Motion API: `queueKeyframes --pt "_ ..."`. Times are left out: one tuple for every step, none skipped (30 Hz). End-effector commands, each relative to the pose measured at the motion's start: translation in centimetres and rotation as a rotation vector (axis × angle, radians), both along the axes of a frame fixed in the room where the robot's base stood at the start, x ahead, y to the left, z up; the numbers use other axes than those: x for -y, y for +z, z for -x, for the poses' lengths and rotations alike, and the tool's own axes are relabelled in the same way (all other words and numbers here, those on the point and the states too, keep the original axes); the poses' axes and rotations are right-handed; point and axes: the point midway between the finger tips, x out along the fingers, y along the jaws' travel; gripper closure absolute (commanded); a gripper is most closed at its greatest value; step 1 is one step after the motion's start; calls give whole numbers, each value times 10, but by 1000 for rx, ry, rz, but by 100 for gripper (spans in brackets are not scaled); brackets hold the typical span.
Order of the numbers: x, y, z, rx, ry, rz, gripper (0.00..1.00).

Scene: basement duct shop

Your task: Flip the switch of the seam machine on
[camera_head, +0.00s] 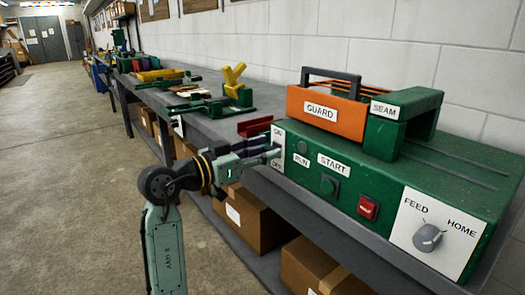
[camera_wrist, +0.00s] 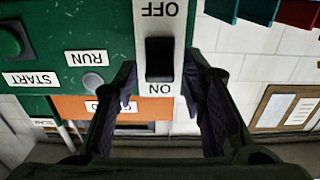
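The seam machine (camera_head: 400,190) is a green box with an orange guard (camera_head: 325,108) on the bench at the right. Its white switch plate (camera_head: 278,134) is at the left end of the front panel, with ON above and OFF below in the head view. The wrist view is upside down and shows the black rocker switch (camera_wrist: 160,58) between those labels; which way it is set I cannot tell. My gripper (camera_head: 270,152) is in front of the plate and hides the rocker in the head view. In the wrist view my gripper (camera_wrist: 162,72) is open and empty, one finger on each side of the switch.
The panel also carries a RUN lamp (camera_head: 302,147), a green START button (camera_head: 328,186), a red button (camera_head: 368,207) and a FEED/HOME knob (camera_head: 428,238). Vises and tools (camera_head: 230,100) line the bench. Cardboard boxes (camera_head: 255,220) sit below. The floor at left is clear.

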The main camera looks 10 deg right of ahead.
Motion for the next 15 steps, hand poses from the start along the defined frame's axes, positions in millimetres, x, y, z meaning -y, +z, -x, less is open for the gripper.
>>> queueKeyframes --pt "0 0 0 0 0 0 68" --pt "0 0 0 0 0 0 70" --pt "0 0 0 0 0 0 72" --pt "0 0 0 0 0 0 74" --pt "0 0 0 0 0 0 76" --pt "0 0 0 0 0 0 79" --pt "0 0 0 0 0 0 81" --pt "0 0 0 0 0 0 83" --pt "0 0 0 0 0 0 86" --pt "0 0 0 0 0 0 88" --pt "0 0 0 0 0 0 90" --pt "0 0 0 0 0 0 92" --pt "0 0 0 0 0 0 94" --pt "0 0 0 0 0 0 96" --pt "0 0 0 0 0 0 99"
